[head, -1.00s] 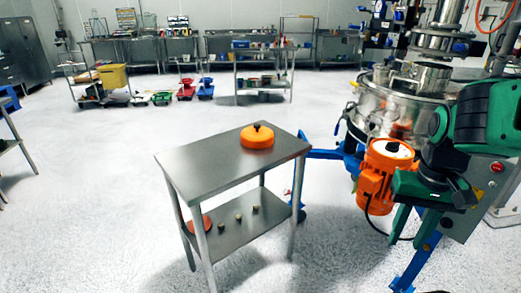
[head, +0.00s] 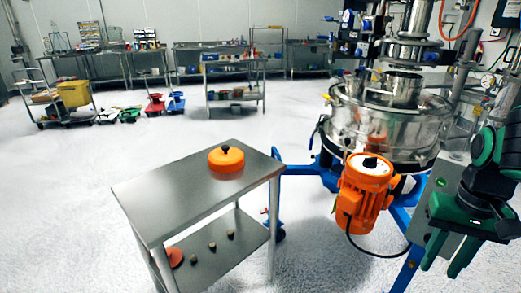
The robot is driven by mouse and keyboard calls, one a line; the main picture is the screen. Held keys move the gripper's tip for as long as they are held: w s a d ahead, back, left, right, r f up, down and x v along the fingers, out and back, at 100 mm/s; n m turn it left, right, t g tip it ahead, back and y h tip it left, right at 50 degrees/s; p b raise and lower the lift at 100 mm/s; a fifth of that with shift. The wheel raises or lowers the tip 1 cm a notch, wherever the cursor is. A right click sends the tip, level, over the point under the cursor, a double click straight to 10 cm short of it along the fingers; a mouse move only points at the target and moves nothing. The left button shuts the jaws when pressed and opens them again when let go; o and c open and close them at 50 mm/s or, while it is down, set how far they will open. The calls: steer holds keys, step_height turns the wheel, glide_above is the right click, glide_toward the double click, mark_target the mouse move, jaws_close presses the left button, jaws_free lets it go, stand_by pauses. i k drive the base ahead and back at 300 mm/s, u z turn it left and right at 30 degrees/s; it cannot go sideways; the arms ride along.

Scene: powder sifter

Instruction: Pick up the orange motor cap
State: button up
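The orange motor cap (head: 227,161) is a round, flat disc with a black knob on top. It rests on the top of a steel table (head: 160,190), near the far right part of that top. My gripper (head: 445,267) is at the lower right, green, pointing down with its two fingers apart. Nothing shows between the fingers. It is well to the right of the cap and the table. The orange motor (head: 366,185) stands between them, fixed to the sifter, with its top uncovered.
The steel sifter (head: 385,120) on a blue frame stands behind the motor. A cable hangs below the motor. The table's lower shelf (head: 225,255) holds several small knobs and an orange disc (head: 175,257). Carts and benches line the back. The floor left of the table is clear.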

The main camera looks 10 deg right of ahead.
mark_target(226, 158)
steer(key=z, duration=0.2)
steer(key=i, duration=1)
steer(key=u, duration=0.5)
steer(key=i, duration=0.6)
steer(key=u, duration=0.5)
